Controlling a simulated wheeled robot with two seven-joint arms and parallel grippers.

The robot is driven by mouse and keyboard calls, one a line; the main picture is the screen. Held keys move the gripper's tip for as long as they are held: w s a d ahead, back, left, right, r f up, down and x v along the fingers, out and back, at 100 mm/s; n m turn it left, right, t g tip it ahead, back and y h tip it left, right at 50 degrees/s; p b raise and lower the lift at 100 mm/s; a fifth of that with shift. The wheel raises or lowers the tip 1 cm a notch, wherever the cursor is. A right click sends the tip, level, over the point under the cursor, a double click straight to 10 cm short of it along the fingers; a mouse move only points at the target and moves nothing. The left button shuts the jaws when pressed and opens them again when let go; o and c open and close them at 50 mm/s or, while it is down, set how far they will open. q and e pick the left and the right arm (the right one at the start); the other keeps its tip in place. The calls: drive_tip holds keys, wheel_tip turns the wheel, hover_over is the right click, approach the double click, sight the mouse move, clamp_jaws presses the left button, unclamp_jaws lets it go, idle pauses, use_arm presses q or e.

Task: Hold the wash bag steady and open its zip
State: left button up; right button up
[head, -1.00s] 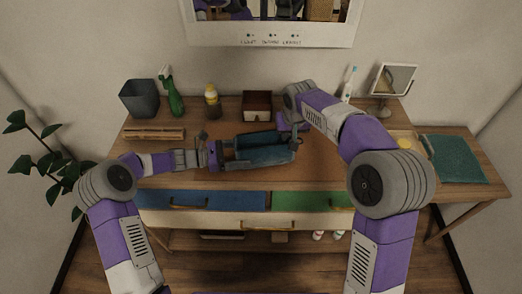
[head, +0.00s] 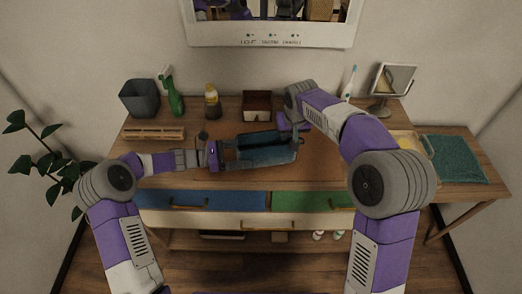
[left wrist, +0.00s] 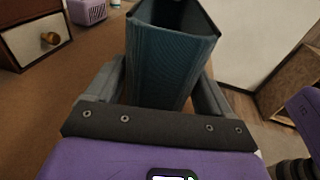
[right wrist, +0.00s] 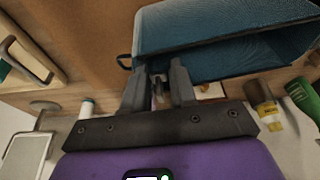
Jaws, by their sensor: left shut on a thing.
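The teal wash bag (head: 266,155) lies on the brown mat in the middle of the table. My left gripper (head: 226,153) is shut on its left end, with a finger on each side in the left wrist view (left wrist: 160,90). The bag's top (left wrist: 178,14) gapes there and shows a dark inside. My right gripper (head: 294,133) is at the bag's far right corner, empty, with a small gap between its fingers in the right wrist view (right wrist: 160,78). A small dark loop (right wrist: 124,61), perhaps the zip pull, sticks out at the bag's corner, beside the fingers.
A grey bin (head: 140,98), green spray bottle (head: 174,100), yellow-labelled bottle (head: 211,101) and small drawer box (head: 257,102) line the back. A slatted wooden rack (head: 154,134) lies at left. A toothbrush (head: 349,80) and mirror (head: 392,79) stand at back right.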

use_arm(q)
drive_tip(key=shift+w+a+f, duration=0.1)
drive_tip(key=shift+a+f, duration=0.05)
drive_tip(key=shift+a, duration=0.25)
use_arm(e)
drive_tip(key=shift+w+d+r, duration=0.15)
drive_tip(key=shift+d+r, duration=0.05)
drive_tip(key=shift+d, duration=0.4)
use_arm(q)
drive_tip(key=shift+f, duration=0.1)
drive_tip(key=shift+c, duration=0.4)
use_arm(e)
wheel_tip(320, 180, up, 6)
drive_tip(key=shift+f, duration=0.1)
drive_tip(key=shift+w, duration=0.1)
use_arm(q)
drive_tip(key=o, duration=0.7)
drive_tip(key=shift+o, duration=0.7)
drive_tip(key=shift+d, duration=0.15)
use_arm(e)
drive_tip(key=shift+s+a, duration=0.2)
drive_tip(key=shift+a, duration=0.05)
use_arm(q)
drive_tip(key=shift+r, duration=0.2)
